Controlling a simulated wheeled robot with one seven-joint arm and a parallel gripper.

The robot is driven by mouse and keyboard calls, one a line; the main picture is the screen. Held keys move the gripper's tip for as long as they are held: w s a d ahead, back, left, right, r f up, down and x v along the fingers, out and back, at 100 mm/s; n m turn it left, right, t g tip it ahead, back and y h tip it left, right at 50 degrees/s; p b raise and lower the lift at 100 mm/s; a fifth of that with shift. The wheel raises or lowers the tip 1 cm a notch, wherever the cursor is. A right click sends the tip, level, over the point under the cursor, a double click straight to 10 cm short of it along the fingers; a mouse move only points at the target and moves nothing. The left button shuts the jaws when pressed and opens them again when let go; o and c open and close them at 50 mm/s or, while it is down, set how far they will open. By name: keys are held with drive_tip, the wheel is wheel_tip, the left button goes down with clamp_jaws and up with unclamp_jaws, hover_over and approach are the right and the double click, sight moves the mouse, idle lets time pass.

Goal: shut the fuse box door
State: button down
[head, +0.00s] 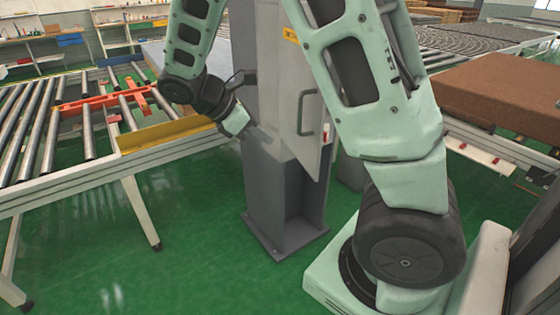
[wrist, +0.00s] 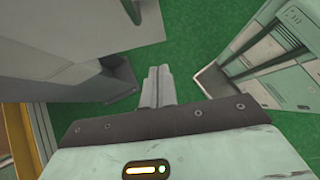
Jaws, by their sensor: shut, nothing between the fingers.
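The fuse box door (head: 309,130) is a pale grey panel with a curved handle (head: 307,113), on a grey column in the middle of the head view. Its slanted lower edge stands out from the column, so the door looks open. My arm hides its upper part.
A roller conveyor (head: 60,130) with a yellow edge plate (head: 165,134) stands close on the left. Another conveyor with a brown mattress (head: 505,92) is on the right. The column's dark base (head: 285,230) stands on open green floor.

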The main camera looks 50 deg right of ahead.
drive_tip(key=p, duration=0.2)
approach(314, 158)
wheel_tip(314, 158, down, 3)
drive_tip(key=shift+s+d+f+p, duration=0.2)
drive_tip(key=shift+s+d+p, duration=0.3)
drive_tip(key=shift+d, duration=0.35)
drive_tip(key=shift+s+d+f+p, duration=0.2)
drive_tip(key=shift+s+d+p, duration=0.15)
drive_tip(key=shift+s+d, duration=0.4)
drive_tip(key=shift+w+d, duration=0.2)
